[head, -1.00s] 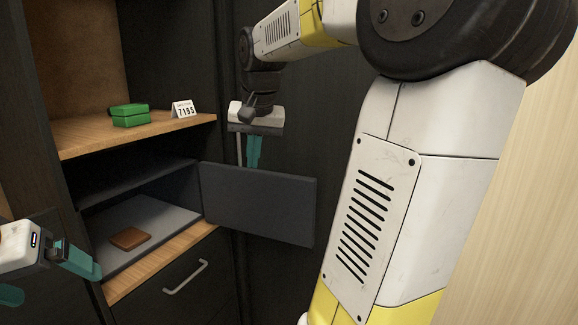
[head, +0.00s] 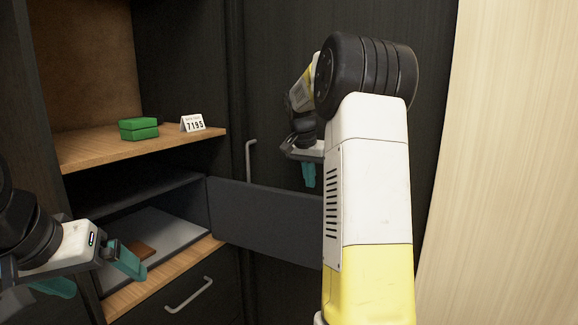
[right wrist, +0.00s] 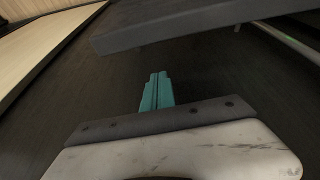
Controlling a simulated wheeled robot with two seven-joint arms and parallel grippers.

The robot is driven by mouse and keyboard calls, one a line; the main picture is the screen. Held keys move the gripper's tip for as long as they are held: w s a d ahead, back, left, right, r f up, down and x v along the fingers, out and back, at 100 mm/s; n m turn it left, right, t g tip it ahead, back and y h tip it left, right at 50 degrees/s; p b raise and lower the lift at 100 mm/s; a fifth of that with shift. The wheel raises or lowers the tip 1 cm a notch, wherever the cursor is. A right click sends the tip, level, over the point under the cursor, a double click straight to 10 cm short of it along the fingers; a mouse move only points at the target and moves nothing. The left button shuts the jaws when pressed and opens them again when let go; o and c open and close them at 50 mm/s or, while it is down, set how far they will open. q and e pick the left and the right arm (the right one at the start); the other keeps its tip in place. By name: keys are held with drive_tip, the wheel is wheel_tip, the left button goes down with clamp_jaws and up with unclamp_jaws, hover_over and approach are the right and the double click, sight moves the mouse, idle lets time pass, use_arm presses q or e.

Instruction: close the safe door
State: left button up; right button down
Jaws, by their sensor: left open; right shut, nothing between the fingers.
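The safe door (head: 262,216) is a dark grey panel. It stands wide open, swung out to the right of the safe (head: 195,232), and my right arm hides its outer end. My right gripper (head: 309,176) is shut and empty, just above the door's top edge in the head view, near its outer part. In the right wrist view its teal fingers (right wrist: 157,92) are together, and a dark slab, apparently the door (right wrist: 190,24), lies beyond the tips with a visible gap. My left gripper (head: 92,274) is open and empty in front of the safe's left side.
A brown item (head: 138,250) lies inside the safe, partly hidden by my left gripper. The shelf above holds green boxes (head: 138,128) and a number card (head: 193,123). A drawer handle (head: 189,295) is below; a vertical handle (head: 249,160) is behind the door.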

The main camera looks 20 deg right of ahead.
drive_tip(key=s+a, duration=0.1)
drive_tip(key=s+a+f, duration=0.1)
drive_tip(key=shift+s+a, duration=0.3)
drive_tip(key=shift+s, duration=0.05)
drive_tip(key=shift+a, duration=0.1)
